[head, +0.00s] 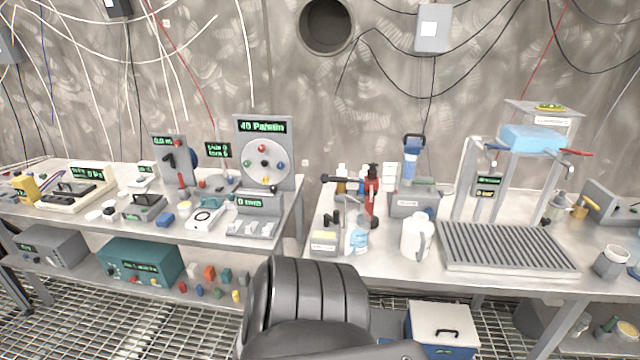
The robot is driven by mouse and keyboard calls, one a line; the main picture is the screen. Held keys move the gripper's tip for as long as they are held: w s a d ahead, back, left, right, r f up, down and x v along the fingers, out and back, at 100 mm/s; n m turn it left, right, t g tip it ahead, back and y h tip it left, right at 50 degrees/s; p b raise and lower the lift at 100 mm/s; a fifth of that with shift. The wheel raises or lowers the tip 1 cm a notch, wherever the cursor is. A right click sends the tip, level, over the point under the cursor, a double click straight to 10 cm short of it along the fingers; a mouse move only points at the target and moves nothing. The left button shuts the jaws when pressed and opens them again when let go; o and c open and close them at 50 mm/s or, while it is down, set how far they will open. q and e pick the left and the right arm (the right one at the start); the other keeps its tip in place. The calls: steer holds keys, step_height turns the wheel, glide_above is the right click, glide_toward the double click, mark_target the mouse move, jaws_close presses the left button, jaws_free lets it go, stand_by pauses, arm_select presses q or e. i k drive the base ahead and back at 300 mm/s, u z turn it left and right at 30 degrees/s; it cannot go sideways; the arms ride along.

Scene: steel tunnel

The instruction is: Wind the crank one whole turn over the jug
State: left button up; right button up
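A small stand on the right bench carries a dark horizontal bar (342,180) with a knob at its left end; it looks like the crank, but it is too small to be sure. A white jug (416,236) with a handle stands upright to the right of this stand, near the front of the bench. A clear vessel with a blue label (357,236) stands closer, at the foot of the stand. I cannot tell which of the two vessels is the jug of the task. Neither gripper is in view; only a dark grey part of mine shows at the bottom middle.
A ribbed grey tray (510,248) fills the bench right of the white jug. A small box (324,241) lies left of the clear vessel. A gap separates this bench from the left bench (120,228), crowded with instruments.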

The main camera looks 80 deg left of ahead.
mark_target(335, 219)
steer(key=u, duration=0.95)
steer(key=i, duration=0.85)
steer(key=u, duration=0.85)
